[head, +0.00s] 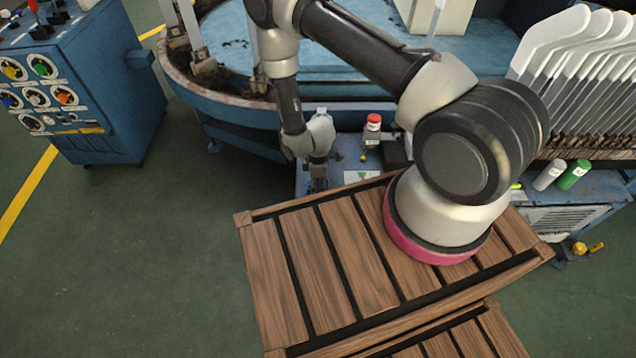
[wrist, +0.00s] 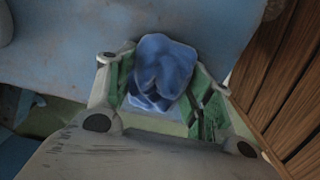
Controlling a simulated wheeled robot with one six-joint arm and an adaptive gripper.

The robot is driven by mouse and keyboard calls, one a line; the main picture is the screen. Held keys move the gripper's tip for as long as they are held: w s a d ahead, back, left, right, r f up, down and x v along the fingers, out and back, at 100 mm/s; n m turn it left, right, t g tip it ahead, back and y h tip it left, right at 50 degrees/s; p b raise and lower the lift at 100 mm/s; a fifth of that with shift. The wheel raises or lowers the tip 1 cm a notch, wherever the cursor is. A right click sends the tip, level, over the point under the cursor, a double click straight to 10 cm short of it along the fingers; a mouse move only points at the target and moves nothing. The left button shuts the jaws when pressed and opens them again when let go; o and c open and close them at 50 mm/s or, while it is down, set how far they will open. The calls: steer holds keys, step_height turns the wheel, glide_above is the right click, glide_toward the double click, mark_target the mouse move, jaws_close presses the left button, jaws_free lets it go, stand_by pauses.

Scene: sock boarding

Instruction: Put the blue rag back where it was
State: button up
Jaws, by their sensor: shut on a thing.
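The blue rag (wrist: 165,68) is a crumpled cloth between the two fingers of my gripper (wrist: 163,88) in the wrist view. My gripper is shut on it, and a light blue surface shows behind the rag. I cannot tell whether the rag touches that surface. In the head view my gripper (head: 318,184) points down at the left end of the blue bench (head: 303,176), just beyond the slatted wooden top. The rag cannot be made out in the head view.
The slatted wooden top (head: 325,265) lies close in front of my gripper. A red-capped bottle (head: 373,130) stands to its right. A green can (head: 573,175) and a white can (head: 548,175) stand farther right, below white sock boards (head: 560,50). A control cabinet (head: 85,85) stands at left.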

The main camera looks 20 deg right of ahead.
mark_target(318, 180)
steer(key=o, duration=1)
step_height(318, 180, up, 12)
steer(key=shift+r, duration=0.15)
